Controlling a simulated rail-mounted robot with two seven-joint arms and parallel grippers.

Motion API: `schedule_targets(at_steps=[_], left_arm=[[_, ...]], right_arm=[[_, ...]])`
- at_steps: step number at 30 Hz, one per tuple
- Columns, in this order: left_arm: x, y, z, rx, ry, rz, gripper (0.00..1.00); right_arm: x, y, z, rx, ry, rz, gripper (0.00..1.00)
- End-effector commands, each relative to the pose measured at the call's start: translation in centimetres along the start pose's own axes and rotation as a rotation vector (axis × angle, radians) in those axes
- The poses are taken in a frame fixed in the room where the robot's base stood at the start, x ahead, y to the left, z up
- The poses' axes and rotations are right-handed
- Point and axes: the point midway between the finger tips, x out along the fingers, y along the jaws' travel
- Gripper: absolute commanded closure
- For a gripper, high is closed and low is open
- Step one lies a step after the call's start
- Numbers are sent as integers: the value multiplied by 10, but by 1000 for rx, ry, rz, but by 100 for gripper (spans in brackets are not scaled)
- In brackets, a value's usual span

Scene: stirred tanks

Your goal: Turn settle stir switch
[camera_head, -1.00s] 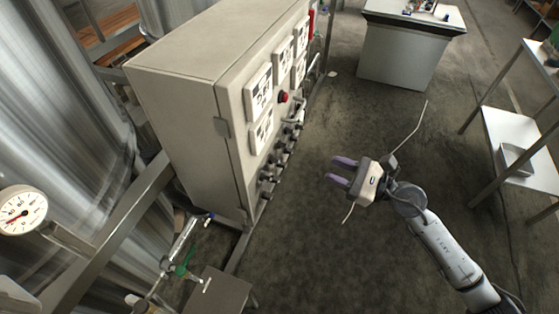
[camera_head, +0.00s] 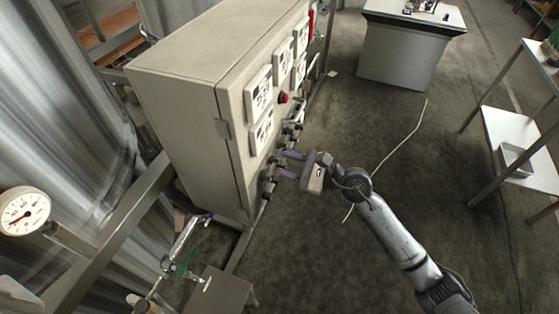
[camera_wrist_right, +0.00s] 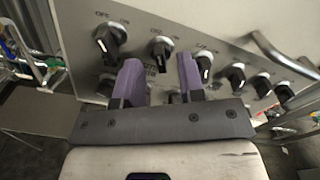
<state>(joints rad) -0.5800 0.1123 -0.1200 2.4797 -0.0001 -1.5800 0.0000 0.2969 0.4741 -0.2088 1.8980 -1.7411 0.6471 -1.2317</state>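A beige control cabinet (camera_head: 185,75) carries a row of black rotary switches on its front, one at its near end (camera_head: 267,176). In the right wrist view they show as black knobs on round metal bases with OFF and ON marks, including a leftmost knob (camera_wrist_right: 108,40), a second knob (camera_wrist_right: 160,52) and a third knob (camera_wrist_right: 204,66). I cannot read which one is the settle stir switch. My right gripper (camera_head: 282,164) is open, its purple fingers pointing at the switches. In the wrist view its fingertips (camera_wrist_right: 158,62) lie either side of the second knob's lower end; contact cannot be told.
A red button (camera_head: 283,97) and white display panels (camera_head: 259,92) sit above the switches. A metal bar handle (camera_wrist_right: 275,55) is right of the knobs. A pressure gauge (camera_head: 23,211) and steel tank (camera_head: 60,110) stand left.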

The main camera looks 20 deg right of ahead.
Motion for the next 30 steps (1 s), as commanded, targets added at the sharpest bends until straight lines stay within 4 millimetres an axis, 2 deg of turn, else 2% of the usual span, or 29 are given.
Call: schedule_targets(at_steps=[3,7,19,30], left_arm=[[1,0,0,-1,0,1,100],[1,0,0,0,0,0,100],[1,-3,1,11,-2,-8,100],[1,-3,1,11,-2,-9,100]], right_arm=[[13,0,0,1,-1,-2,64],[20,0,-1,2,0,-1,64],[25,0,0,1,1,0,64],[24,0,0,1,1,0,98]])
